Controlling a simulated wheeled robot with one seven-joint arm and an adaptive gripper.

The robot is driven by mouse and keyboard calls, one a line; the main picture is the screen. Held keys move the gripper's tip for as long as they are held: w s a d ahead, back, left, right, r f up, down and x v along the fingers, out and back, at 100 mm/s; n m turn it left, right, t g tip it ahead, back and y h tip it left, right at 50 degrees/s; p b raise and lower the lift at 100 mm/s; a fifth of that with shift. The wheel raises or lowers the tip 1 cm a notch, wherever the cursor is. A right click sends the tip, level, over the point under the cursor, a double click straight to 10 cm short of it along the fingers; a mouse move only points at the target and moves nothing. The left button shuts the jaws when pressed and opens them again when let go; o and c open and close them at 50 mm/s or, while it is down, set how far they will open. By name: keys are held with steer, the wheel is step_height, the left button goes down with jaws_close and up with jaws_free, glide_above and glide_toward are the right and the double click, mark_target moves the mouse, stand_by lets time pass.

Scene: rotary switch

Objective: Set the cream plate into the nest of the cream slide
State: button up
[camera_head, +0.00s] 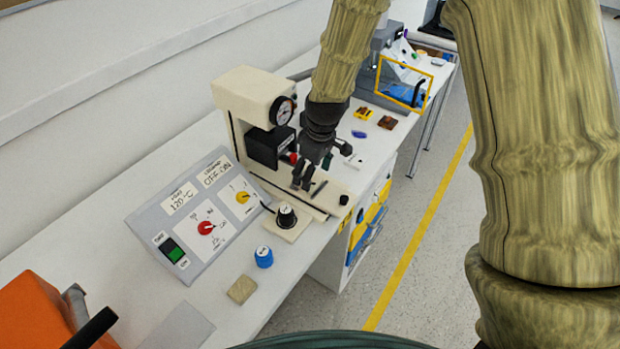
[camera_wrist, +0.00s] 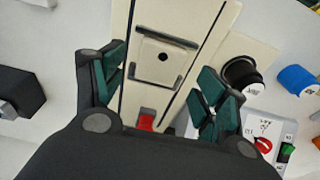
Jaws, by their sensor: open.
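The cream slide (camera_head: 325,204) runs out from under the cream press toward the table's front edge; its long strip with dark side lines also shows in the wrist view (camera_wrist: 199,54). A square cream plate (camera_wrist: 162,66) with a small dark hole lies on the slide between two dark bars, which appear to bound the nest. I cannot tell whether it is fully seated. My gripper (camera_head: 303,178) is over the slide, fingers open. In the wrist view my gripper (camera_wrist: 163,86) has one finger on each side of the slide, apart from the plate.
The cream press (camera_head: 245,95) with a dial stands behind my gripper. A black knob on a cream base (camera_head: 288,217), a blue cap (camera_head: 264,257) and a sloped control panel (camera_head: 205,215) stand nearby. A wooden block (camera_head: 241,289) lies at the front. Small parts lie beyond the press.

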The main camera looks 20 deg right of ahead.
mark_target(316, 185)
step_height(316, 185, up, 9)
steer(key=s+b, duration=0.1)
steer(key=shift+d, duration=0.45)
stand_by(0.4)
